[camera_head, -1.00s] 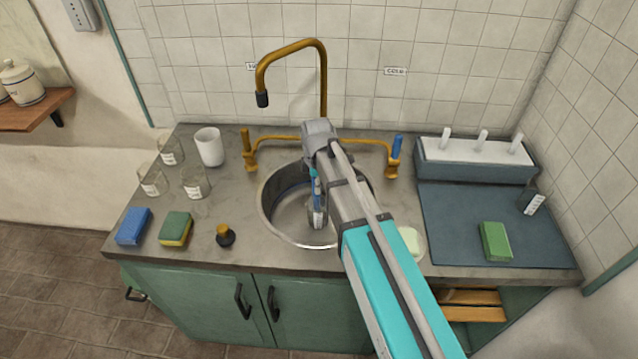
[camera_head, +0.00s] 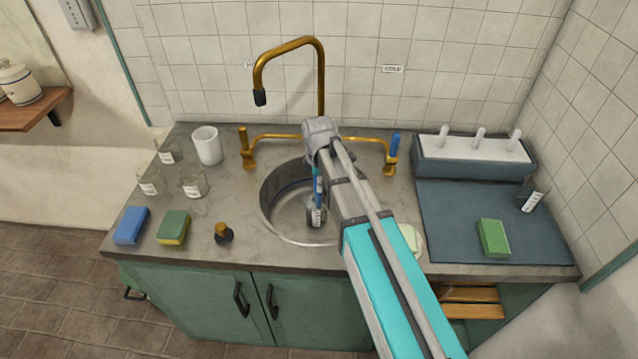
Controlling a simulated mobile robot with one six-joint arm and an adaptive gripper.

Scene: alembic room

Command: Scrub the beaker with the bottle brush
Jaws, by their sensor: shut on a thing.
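My gripper (camera_head: 316,174) points down over the sink and is mostly hidden behind my own arm. It is shut on a slim blue-handled thing, which looks like the bottle brush (camera_head: 318,192). A small clear glass beaker with a white label (camera_head: 316,216) is at the brush's lower end, inside the sink (camera_head: 285,228). The brush head seems to be in or just behind the glass; I cannot tell which. I also cannot tell whether the beaker touches the sink floor.
Several labelled glass beakers (camera_head: 194,184), a white mug (camera_head: 207,146), sponges (camera_head: 174,228) and a dark stoppered bottle (camera_head: 223,233) stand left. The brass faucet (camera_head: 321,80) rises behind. Right is a blue mat (camera_head: 450,235) with a green sponge (camera_head: 494,239), a glass (camera_head: 532,200) and a peg rack (camera_head: 475,158).

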